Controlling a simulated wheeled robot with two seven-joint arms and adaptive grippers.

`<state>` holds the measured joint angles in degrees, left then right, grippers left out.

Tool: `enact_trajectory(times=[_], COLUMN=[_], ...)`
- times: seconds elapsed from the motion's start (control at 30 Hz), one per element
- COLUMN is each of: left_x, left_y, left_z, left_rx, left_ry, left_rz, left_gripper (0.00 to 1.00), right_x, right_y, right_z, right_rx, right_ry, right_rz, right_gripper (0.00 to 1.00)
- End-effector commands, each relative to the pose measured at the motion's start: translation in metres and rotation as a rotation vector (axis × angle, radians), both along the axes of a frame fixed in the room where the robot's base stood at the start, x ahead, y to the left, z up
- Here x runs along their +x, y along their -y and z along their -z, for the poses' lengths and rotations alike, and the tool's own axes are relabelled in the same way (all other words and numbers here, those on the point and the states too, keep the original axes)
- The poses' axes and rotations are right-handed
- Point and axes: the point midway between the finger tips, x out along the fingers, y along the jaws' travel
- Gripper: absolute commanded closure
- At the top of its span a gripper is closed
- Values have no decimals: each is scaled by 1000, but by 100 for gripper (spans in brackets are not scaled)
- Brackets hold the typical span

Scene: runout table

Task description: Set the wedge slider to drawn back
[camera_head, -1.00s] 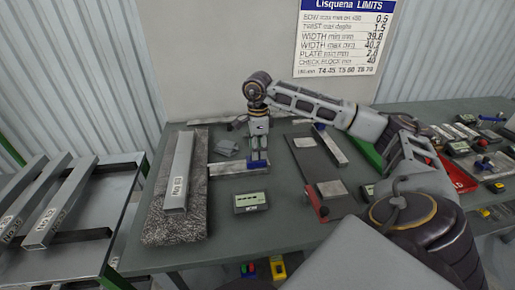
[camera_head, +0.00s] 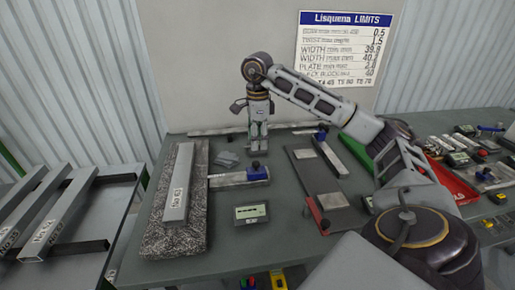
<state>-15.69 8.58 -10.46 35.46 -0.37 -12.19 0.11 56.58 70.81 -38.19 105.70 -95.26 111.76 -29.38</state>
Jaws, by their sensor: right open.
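A flat grey metal bar (camera_head: 228,181) lies right of the beam, with a dark blue knobbed block (camera_head: 256,168) at its right end. This looks like the wedge slider, though I cannot be sure. My right gripper (camera_head: 258,142) points down just behind and above the blue block, open with nothing between its fingers. It looks apart from the block. My left gripper is out of view.
A grey beam (camera_head: 179,180) lies on a dark speckled slab (camera_head: 165,238). A small display (camera_head: 251,213) stands in front of the bar. A dark plate with a red end piece (camera_head: 317,214) lies to the right. Several gauges and a red tray (camera_head: 453,182) are further right.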

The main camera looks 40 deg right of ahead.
Motion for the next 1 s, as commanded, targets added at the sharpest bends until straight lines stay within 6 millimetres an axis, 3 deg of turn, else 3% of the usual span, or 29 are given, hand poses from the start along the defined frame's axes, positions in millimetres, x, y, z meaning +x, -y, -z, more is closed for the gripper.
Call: enact_trajectory(times=[0.4,1.0], left_x=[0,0], left_y=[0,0], left_z=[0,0], left_rx=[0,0], left_ry=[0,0], left_rz=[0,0], left_gripper=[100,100], right_x=[0,0], right_y=[1,1], right_z=[-28,-30], right_rx=[0,0], right_ry=[0,-1], right_rz=[2,1], right_gripper=[52,52])
